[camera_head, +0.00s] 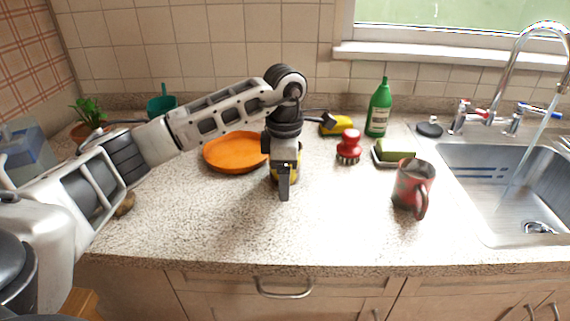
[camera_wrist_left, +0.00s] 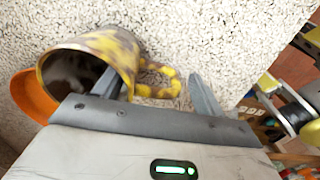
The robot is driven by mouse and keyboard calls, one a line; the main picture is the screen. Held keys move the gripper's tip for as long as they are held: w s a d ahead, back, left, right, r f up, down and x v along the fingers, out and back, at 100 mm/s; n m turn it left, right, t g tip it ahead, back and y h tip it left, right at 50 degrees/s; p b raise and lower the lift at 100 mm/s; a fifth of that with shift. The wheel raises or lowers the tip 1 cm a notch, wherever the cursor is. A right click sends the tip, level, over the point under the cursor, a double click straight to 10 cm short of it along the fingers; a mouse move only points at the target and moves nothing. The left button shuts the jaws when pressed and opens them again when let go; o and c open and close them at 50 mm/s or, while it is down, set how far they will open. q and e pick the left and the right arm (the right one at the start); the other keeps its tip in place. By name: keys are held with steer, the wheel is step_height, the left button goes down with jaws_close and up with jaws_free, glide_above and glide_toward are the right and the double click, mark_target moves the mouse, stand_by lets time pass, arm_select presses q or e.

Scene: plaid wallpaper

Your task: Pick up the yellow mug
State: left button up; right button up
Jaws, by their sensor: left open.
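The yellow mug, mottled yellow and brown, shows best in the left wrist view (camera_wrist_left: 118,50), its open mouth facing the camera's lower left and its handle (camera_wrist_left: 158,88) pointing right. In the head view the mug (camera_head: 273,177) is mostly hidden behind my left gripper (camera_head: 285,185). My left gripper (camera_wrist_left: 155,80) is open over the mug. One finger overlaps the mug's mouth and seems to reach inside it; the other is to the right of the handle. The mug's near wall and handle lie between the fingers. My right gripper is not in view.
An orange plate (camera_head: 232,153) lies left of the mug. A red mug (camera_head: 413,186) stands to the right, before the sink (camera_head: 500,205) with its running tap. The front counter is clear.

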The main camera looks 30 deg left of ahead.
arm_select(q)
steer(key=shift+f, duration=0.6)
steer(key=shift+r, duration=0.1)
steer(key=c, duration=1.4)
steer(key=shift+o, duration=0.2)
steer(key=shift+r, duration=0.55)
steer(key=r, duration=0.1)
steer(key=r+b, duration=0.1)
steer(key=r, duration=0.1)
steer(key=shift+s+d, duration=0.15)
steer(key=shift+d, duration=0.15)
steer(key=s+d+r, duration=0.3)
steer(key=d+r, duration=0.1)
steer(key=r, duration=0.1)
steer(key=shift+s+r, duration=0.3)
steer(key=shift+s, duration=0.05)
steer(key=s+d+r, duration=0.1)
steer(key=d, duration=0.1)
steer(key=s+d+r, duration=0.1)
steer(key=s+d, duration=0.1)
steer(key=s+d+r, duration=0.1)
steer(key=s+d, duration=0.1)
steer(key=shift+s+r, duration=0.15)
